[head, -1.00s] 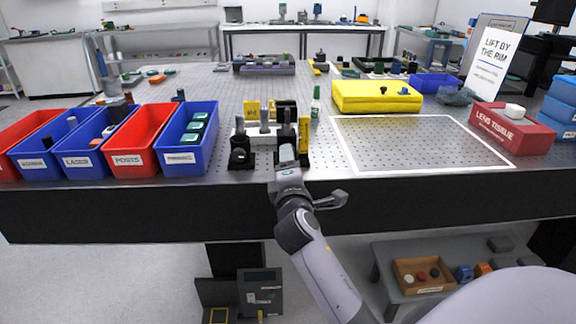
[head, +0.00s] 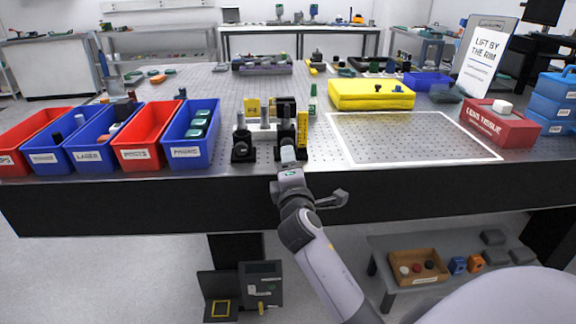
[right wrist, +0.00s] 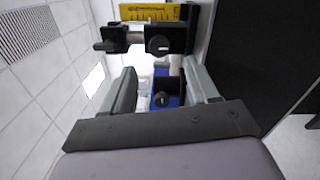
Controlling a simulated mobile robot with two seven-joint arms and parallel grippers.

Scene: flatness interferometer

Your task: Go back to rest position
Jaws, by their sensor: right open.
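My right gripper (head: 289,153) reaches up from the bottom of the head view to the bench's front edge, just in front of the black optical mounts (head: 285,130). In the right wrist view its two fingers (right wrist: 160,85) are spread apart. A black mount with a knob (right wrist: 163,100) shows in the gap between them, and a black clamp with a knob (right wrist: 158,42) lies across beyond the tips. I cannot tell whether the fingers touch a mount; nothing is seen gripped. My left gripper is not in view.
The perforated bench (head: 240,90) carries red and blue bins (head: 184,150) at left. A yellow case (head: 371,99), a white-outlined area (head: 410,140) and a red LENS TISSUE box (head: 492,124) are at right. A low shelf (head: 440,240) with a wooden tray stands below. The outlined area is clear.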

